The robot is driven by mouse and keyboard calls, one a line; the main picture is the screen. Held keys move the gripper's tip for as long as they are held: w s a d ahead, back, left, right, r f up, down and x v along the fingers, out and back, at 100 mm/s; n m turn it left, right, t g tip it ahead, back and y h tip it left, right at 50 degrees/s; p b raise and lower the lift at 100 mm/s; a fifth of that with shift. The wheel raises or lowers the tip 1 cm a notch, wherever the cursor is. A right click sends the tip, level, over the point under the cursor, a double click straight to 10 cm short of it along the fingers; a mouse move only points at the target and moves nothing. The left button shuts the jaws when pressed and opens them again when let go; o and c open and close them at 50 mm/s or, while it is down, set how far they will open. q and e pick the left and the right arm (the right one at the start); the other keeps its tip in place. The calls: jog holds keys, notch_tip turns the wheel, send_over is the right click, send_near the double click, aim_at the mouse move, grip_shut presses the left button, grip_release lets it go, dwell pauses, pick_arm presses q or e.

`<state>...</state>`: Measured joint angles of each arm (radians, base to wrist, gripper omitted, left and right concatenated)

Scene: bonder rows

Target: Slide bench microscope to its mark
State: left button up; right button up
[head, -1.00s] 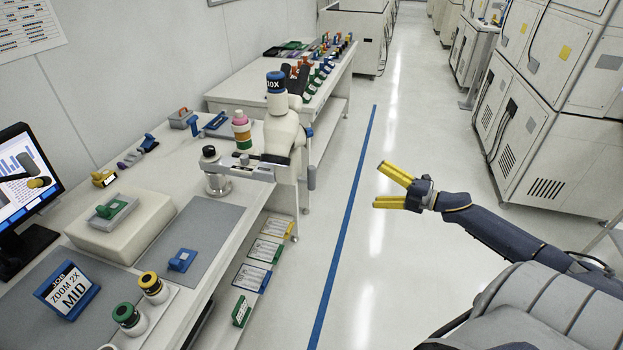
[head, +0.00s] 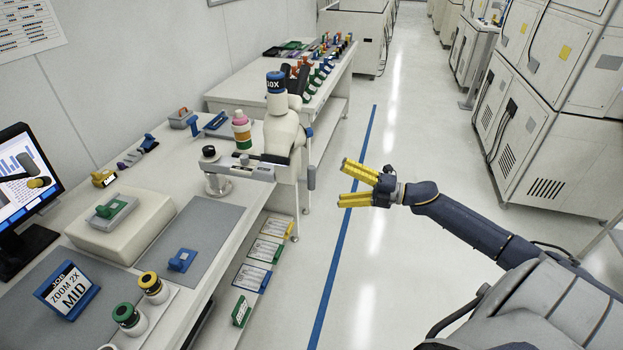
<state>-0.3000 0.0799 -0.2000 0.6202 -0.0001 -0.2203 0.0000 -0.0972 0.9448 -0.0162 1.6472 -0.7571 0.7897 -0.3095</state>
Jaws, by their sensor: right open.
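The bench microscope (head: 283,135) stands upright near the right edge of the white bench. It has a white body, black eyepieces and a blue cap marked 10X or similar. Its grey arm reaches left over the bench. My right gripper (head: 355,183) has yellow fingers, spread open and empty. It hangs over the aisle, to the right of the microscope and apart from it. I cannot pick out a mark for the microscope on the bench. My left gripper does not show.
Grey mats (head: 200,231) lie on the bench, with a white block (head: 122,222) and a ZOOM 2X MID sign (head: 68,290) nearby. A pink-capped bottle (head: 241,130) stands beside the microscope. Cabinets (head: 554,110) line the right. The aisle floor is clear.

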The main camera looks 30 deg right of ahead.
aim_at(311, 180)
jog(key=x, duration=0.9)
jog(key=shift+w+a, duration=0.2)
jog(key=shift+w, duration=0.05)
jog(key=c, duration=1.6)
jog(key=shift+a, duration=0.1)
